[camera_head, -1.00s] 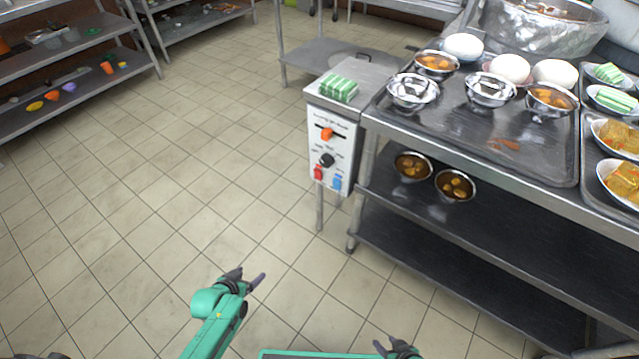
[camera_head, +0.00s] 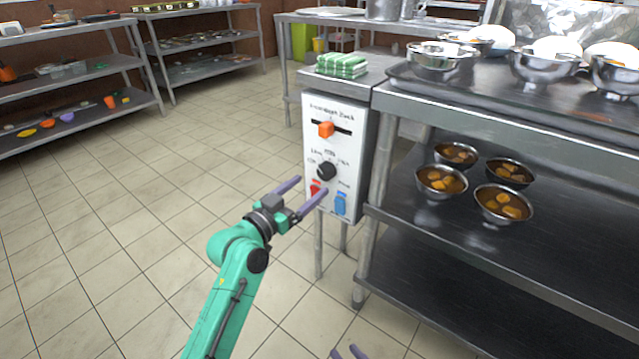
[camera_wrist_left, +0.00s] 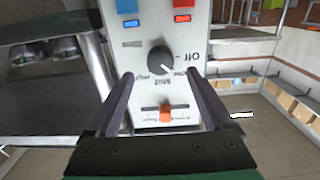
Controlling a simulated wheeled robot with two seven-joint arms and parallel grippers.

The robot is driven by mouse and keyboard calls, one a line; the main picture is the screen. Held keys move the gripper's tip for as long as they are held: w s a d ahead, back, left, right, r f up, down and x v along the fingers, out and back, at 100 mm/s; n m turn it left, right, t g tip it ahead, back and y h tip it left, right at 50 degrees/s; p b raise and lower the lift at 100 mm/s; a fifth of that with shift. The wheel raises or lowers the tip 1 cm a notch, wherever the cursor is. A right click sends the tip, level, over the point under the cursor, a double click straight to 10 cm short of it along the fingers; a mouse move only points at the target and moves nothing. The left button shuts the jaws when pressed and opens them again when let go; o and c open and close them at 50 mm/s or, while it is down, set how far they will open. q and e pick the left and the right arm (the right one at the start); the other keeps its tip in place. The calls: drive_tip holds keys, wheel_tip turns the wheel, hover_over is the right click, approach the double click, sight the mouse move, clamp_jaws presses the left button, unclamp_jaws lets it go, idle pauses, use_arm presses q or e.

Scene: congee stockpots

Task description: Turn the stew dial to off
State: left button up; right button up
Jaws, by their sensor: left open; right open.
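The black round stew dial (camera_head: 326,171) sits on a white control panel (camera_head: 347,112), below an orange slider (camera_head: 325,129) and above a red switch and a blue switch. In the left wrist view the panel appears upside down. There the dial (camera_wrist_left: 161,59) lies ahead between the fingers, with the "Off" label on its right; its exact pointer setting is hard to read. My left gripper (camera_head: 311,187) is open and empty in front of the panel, slightly below the dial, apparently not touching it. My right gripper (camera_head: 347,353) is open, only its fingertips showing at the bottom edge.
A green-striped cloth (camera_head: 341,65) lies on top of the panel's stand. To the right, a steel table (camera_head: 480,100) holds metal bowls, with several filled bowls on its lower shelf (camera_head: 410,215). Shelving (camera_head: 70,95) stands at the left. The tiled floor between is clear.

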sight(324, 175)
use_arm(q)
drive_tip(key=b+x, duration=0.1)
drive_tip(key=x, duration=0.4)
drive_tip(key=shift+w+d, duration=0.2)
drive_tip(key=shift+w, duration=0.1)
clamp_jaws()
drive_tip(key=shift+r+n+p, duration=0.1)
drive_tip(key=shift+n+p, duration=0.5)
drive_tip(key=shift+p, duration=0.2)
drive_tip(key=shift+r+n+p, duration=0.1)
drive_tip(key=shift+n+p, duration=0.95)
drive_tip(key=shift+n, duration=0.05)
drive_tip(key=n+p, duration=0.2)
drive_tip(key=n, duration=0.1)
drive_tip(key=shift+n, duration=0.4)
drive_tip(key=shift+s+f+n+p, duration=0.1)
drive_tip(key=shift+f+n+p, duration=0.1)
drive_tip(key=shift+n+p, duration=0.65)
use_arm(e)
drive_tip(key=shift+w+d+r+n+g+h, duration=0.15)
drive_tip(key=shift+d+r+g, duration=0.25)
drive_tip(key=shift+r, duration=0.55)
drive_tip(key=shift+s+d+r+n+g+h, duration=0.1)
drive_tip(key=shift+d+r+n+g+h, duration=0.25)
drive_tip(key=shift+r, duration=0.55)
drive_tip(key=shift+w+d+r+g, duration=0.1)
drive_tip(key=shift+d+r+g, duration=0.1)
drive_tip(key=shift+r+g, duration=0.55)
drive_tip(key=shift+r, duration=0.2)
